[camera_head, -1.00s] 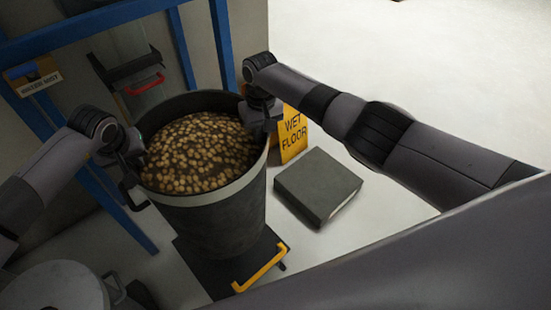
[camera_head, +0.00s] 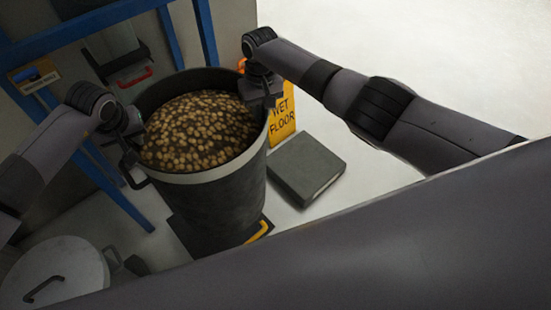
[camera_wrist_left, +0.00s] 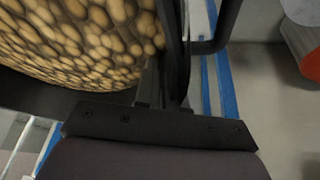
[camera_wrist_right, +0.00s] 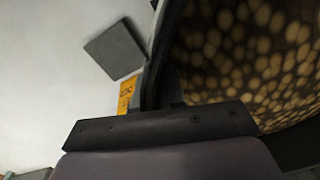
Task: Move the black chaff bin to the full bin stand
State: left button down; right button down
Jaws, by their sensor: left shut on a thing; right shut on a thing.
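The black chaff bin (camera_head: 222,205) is a tall dark tub with a lighter band below its rim, full of brown lumps. It stands about upright over a dark base with a yellow handle (camera_head: 262,229); I cannot tell whether it touches the base. My left gripper (camera_head: 131,150) is shut on the bin at its left side, by a black loop handle. My right gripper (camera_head: 264,103) is shut on the bin's right rim. The wrist views show the bin wall close at both jaws, with fingertips mostly hidden. I cannot identify the full bin stand for certain.
A low dark grey square block (camera_head: 306,168) lies on the floor at right. A yellow wet floor sign (camera_head: 283,112) stands behind the bin. A blue frame (camera_head: 190,45) is behind and left. A round grey lid (camera_head: 60,270) is at lower left. Pale floor at right is open.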

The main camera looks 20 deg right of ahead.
aim_at(305, 162)
jog(key=k+l, duration=0.1)
jog(key=l, duration=0.25)
jog(key=k+l, duration=0.15)
jog(key=l, duration=0.65)
jog(key=i+l, duration=0.1)
jog(key=l, duration=0.45)
jog(key=i+l, duration=0.35)
jog(key=l, duration=0.3)
jog(key=i+l, duration=0.1)
jog(key=i, duration=0.4)
